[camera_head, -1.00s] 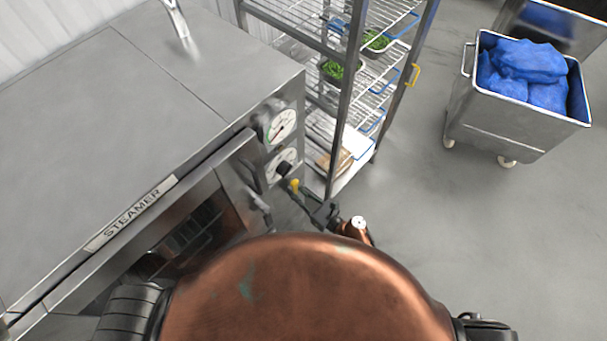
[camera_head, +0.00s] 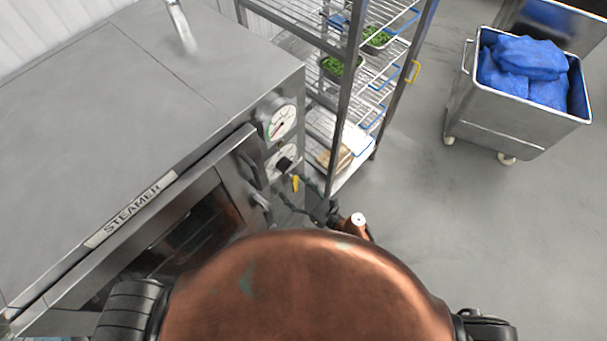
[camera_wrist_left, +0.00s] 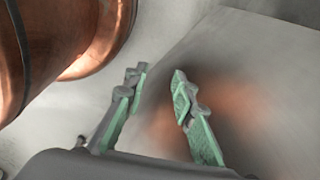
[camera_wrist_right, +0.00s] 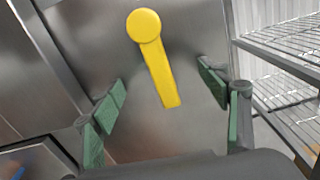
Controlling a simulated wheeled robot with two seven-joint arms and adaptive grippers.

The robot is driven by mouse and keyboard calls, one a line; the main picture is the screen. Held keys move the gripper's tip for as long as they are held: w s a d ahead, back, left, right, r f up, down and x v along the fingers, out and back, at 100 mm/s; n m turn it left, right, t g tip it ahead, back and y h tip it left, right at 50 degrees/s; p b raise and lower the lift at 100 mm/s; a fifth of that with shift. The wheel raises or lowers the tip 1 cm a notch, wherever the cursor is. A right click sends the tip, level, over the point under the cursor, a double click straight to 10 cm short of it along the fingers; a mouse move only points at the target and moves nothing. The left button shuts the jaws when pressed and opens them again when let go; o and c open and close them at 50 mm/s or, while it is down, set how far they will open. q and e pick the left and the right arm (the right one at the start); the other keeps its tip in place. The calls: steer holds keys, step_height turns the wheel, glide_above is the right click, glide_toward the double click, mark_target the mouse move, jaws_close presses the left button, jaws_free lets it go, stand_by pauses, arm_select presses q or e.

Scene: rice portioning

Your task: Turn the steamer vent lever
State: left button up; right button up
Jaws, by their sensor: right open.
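The yellow vent lever (camera_head: 295,183) is on the steamer's front panel, below two dials. In the right wrist view the lever (camera_wrist_right: 158,72) has a round hub at the top, and its arm points down, tilted slightly right. My right gripper (camera_wrist_right: 163,76) is open, with one finger on each side of the lever's arm and visible gaps on both sides. In the head view my right gripper (camera_head: 305,198) is small and near the lever. My left gripper (camera_wrist_left: 158,76) is open and empty in the left wrist view, and out of the head view.
The steamer (camera_head: 110,95) fills the left, with dark handles on its door (camera_head: 225,205). A wire shelf rack (camera_head: 352,95) with green food trays stands just right of the panel. A steel cart (camera_head: 510,125) with blue bags stands at right. The floor between is clear.

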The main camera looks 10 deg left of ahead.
steer(key=shift+d, duration=0.1)
steer(key=v, duration=0.8)
steer(key=shift+p, duration=0.4)
stand_by(0.4)
steer(key=s+d+f+n+g+h+b, duration=0.15)
steer(key=s+d+f+n+h, duration=0.35)
steer(key=f, duration=0.7)
steer(key=s+d+f+n+g+h+b, duration=0.15)
steer(key=s+d+f, duration=0.25)
steer(key=d+f, duration=0.55)
steer(key=s+d+f+n+g+h+b, duration=0.1)
steer(key=s+d+f+n+g+h, duration=0.2)
steer(key=f, duration=1.1)
steer(key=s+d+f+n+g+h+b, duration=0.1)
steer(key=s+d+f+n, duration=0.4)
steer(key=s, duration=0.4)
steer(key=s+d+f+n+g+h+b, duration=0.1)
steer(key=s+d+f+n+h+b, duration=0.1)
steer(key=s+d+f+n, duration=0.4)
steer(key=s+d+f+n+g+h+b, duration=0.1)
steer(key=s+d+f+n, duration=0.5)
steer(key=s, duration=0.8)
steer(key=shift+d+f+n+g+h+b, duration=0.25)
steer(key=shift+d+n+h+b, duration=0.2)
steer(key=shift+d+h+b, duration=0.3)
